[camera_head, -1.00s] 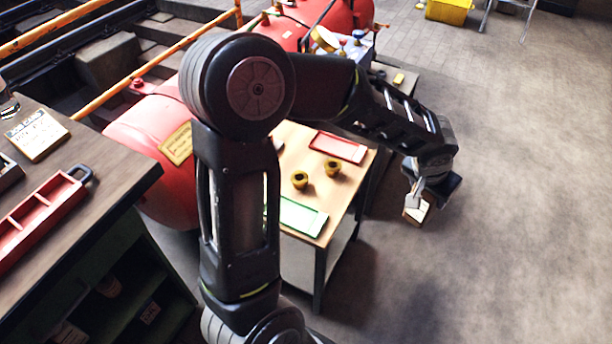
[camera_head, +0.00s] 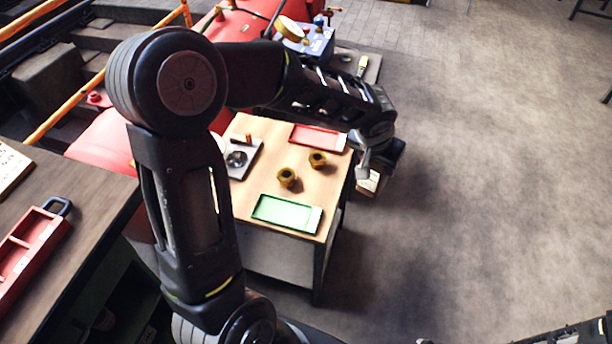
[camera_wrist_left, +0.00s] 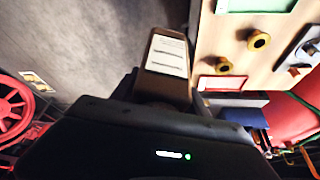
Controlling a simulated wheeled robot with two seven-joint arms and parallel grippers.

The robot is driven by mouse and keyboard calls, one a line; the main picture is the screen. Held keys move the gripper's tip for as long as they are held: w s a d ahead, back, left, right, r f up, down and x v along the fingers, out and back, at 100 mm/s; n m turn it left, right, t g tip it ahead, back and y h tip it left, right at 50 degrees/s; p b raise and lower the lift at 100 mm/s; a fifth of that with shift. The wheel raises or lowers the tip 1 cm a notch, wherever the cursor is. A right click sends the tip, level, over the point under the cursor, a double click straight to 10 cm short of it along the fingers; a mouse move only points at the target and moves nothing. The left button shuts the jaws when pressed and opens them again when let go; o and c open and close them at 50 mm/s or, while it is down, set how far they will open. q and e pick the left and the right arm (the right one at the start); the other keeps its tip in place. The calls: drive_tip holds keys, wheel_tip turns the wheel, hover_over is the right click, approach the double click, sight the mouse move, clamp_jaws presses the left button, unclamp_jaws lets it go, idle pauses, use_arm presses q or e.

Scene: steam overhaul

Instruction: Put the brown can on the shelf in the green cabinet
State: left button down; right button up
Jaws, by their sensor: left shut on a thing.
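My left gripper (camera_head: 366,160) is shut on the brown can and holds it out past the right edge of the wooden table, above the floor. The brown can (camera_head: 370,183) is mostly hidden by the gripper in the head view. In the left wrist view the can (camera_wrist_left: 165,62) shows brown sides and a white label with dark lines. A dark green open unit (camera_head: 112,278) with shelves stands under the bench top at lower left, mostly behind my arm; I cannot tell whether it is the green cabinet. Part of my right arm shows at lower right, without a clear gripper.
A red toolbox (camera_head: 30,250) sits on the left bench. An orange rail and red boiler lie behind.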

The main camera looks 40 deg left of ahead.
use_arm(q)
drive_tip(key=a+f+n+b, duration=0.1)
drive_tip(key=a+f+b, duration=0.2)
drive_tip(key=a, duration=0.6)
drive_tip(key=w+a+f+n+y+b, duration=0.1)
drive_tip(key=a+f+n+b, duration=0.1)
drive_tip(key=a, duration=0.8)
wheel_tip(320, 180, down, 2)
drive_tip(key=shift+f+y+b, duration=0.25)
drive_tip(key=shift+y+b, duration=0.05)
drive_tip(key=shift+b, duration=0.55)
drive_tip(key=shift+f, duration=0.1)
wheel_tip(320, 180, down, 6)
drive_tip(key=shift+b, duration=0.3)
drive_tip(key=shift+f, duration=0.1)
drive_tip(key=shift+f, duration=1.8)
drive_tip(key=shift+f+b, duration=0.15)
drive_tip(key=shift+b, duration=0.25)
